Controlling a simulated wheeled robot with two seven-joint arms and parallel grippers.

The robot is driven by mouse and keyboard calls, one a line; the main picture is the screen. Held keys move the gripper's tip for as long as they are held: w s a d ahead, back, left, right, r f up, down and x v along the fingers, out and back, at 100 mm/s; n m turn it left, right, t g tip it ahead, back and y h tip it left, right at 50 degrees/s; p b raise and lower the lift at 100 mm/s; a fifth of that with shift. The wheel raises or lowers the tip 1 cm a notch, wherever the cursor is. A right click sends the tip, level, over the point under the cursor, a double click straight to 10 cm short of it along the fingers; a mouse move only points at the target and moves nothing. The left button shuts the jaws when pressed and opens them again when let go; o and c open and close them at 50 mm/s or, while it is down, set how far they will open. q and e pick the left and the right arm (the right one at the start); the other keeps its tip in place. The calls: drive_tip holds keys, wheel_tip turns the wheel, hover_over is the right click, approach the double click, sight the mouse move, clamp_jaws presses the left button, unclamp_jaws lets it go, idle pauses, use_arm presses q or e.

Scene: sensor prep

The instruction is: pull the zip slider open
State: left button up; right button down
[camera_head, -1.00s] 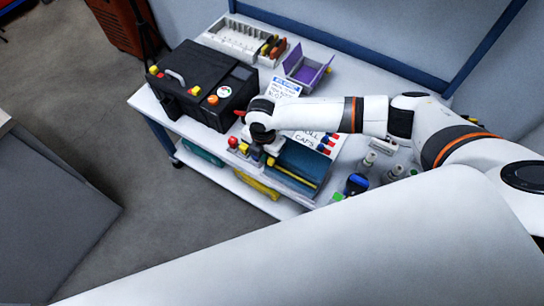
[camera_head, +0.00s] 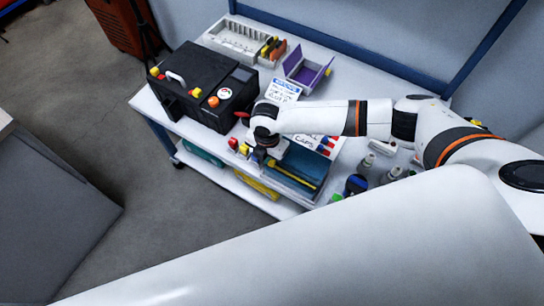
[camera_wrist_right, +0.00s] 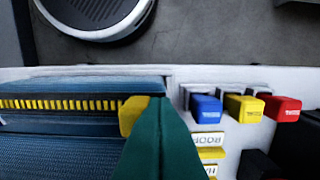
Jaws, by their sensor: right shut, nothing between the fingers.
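A blue fabric case (camera_head: 302,163) lies at the front edge of the cart top, with a yellow zip along it. In the right wrist view the case (camera_wrist_right: 60,150) shows a row of yellow zip teeth (camera_wrist_right: 60,104) running left to right. The yellow zip slider (camera_wrist_right: 131,115) is at the right end of that row. My right gripper (camera_head: 262,161) is shut and empty. Its teal fingers (camera_wrist_right: 160,103) are right beside the slider and overlap part of it; I cannot tell if they touch. My left gripper is not in view.
Blue (camera_wrist_right: 206,108), yellow (camera_wrist_right: 244,107) and red (camera_wrist_right: 282,108) blocks stand right of the case in the wrist view. A black box (camera_head: 200,80), a purple-lined tray (camera_head: 305,72) and bottles (camera_head: 366,163) stand on the cart. Floor is open at left.

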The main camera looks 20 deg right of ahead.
sight(303, 181)
drive_tip(key=shift+s+d+p, duration=1)
drive_tip(key=shift+s+p, duration=0.1)
drive_tip(key=shift+s, duration=0.2)
drive_tip(key=shift+s+d+p, duration=0.95)
drive_tip(key=shift+s+p, duration=0.15)
drive_tip(key=shift+s, duration=0.2)
drive_tip(key=shift+s+d+p, duration=0.9)
drive_tip(key=shift+s+d, duration=0.1)
drive_tip(key=shift+s, duration=0.25)
drive_tip(key=shift+s+d+p, duration=0.85)
drive_tip(key=shift+s+d, duration=0.1)
drive_tip(key=shift+s, duration=0.25)
drive_tip(key=shift+w+a, duration=0.15)
drive_tip(key=shift+w, duration=0.05)
drive_tip(key=shift+w+a+r, duration=0.1)
drive_tip(key=shift+w+a, duration=0.05)
drive_tip(key=shift+w, duration=0.05)
wheel_tip(303, 181, up, 7)
drive_tip(key=p, duration=0.7)
